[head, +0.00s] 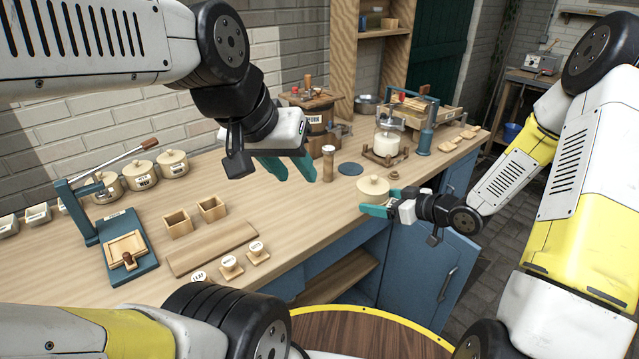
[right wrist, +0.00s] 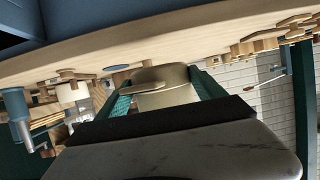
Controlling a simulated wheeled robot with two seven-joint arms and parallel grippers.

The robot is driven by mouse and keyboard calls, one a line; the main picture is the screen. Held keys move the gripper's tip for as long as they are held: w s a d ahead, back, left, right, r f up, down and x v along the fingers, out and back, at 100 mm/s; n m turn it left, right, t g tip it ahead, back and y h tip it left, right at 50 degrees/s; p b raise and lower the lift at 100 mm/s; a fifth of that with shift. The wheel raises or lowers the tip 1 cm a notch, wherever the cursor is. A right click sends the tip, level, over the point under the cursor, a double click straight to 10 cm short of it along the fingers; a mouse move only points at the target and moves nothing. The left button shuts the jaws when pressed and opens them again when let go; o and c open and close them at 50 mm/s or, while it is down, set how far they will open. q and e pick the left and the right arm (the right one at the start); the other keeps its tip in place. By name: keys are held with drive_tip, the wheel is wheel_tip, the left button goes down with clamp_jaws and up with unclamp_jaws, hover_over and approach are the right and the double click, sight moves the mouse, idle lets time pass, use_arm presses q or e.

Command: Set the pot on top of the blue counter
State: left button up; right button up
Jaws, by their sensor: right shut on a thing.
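The pot (head: 373,189) is a small cream vessel with a knobbed lid, upright at the front edge of the blue counter (head: 325,218). The counter has a pale wooden top over blue cabinets. My right gripper (head: 380,208) is shut on the pot from the front right. In the right wrist view the pot (right wrist: 165,88) sits between the teal fingers, with the counter edge (right wrist: 130,52) close to it. I cannot tell whether its base touches the top. My left gripper (head: 288,168) is open and empty above the middle of the counter.
Canisters, small boxes and a blue press (head: 122,245) stand at left. A cabinet door (head: 432,270) hangs open below. Bare wood lies left of the pot.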

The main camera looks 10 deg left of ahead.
drive_tip(key=a, duration=0.3)
drive_tip(key=s+a, duration=0.1)
drive_tip(key=a, duration=0.1)
drive_tip(key=s+a, duration=0.1)
drive_tip(key=a, duration=0.2)
drive_tip(key=shift+s+a+f, duration=0.1)
drive_tip(key=shift+s+a, duration=0.15)
drive_tip(key=shift+a, duration=0.1)
hover_over(314, 197)
drive_tip(key=shift+s+d+f, duration=0.1)
drive_tip(key=shift+s+f, duration=0.15)
drive_tip(key=shift+f, duration=0.4)
drive_tip(key=shift+w+f, duration=0.15)
drive_tip(key=shift+f, duration=1.65)
drive_tip(key=shift+f, duration=0.1)
drive_tip(key=o, duration=1.3)
drive_tip(key=shift+f, duration=0.15)
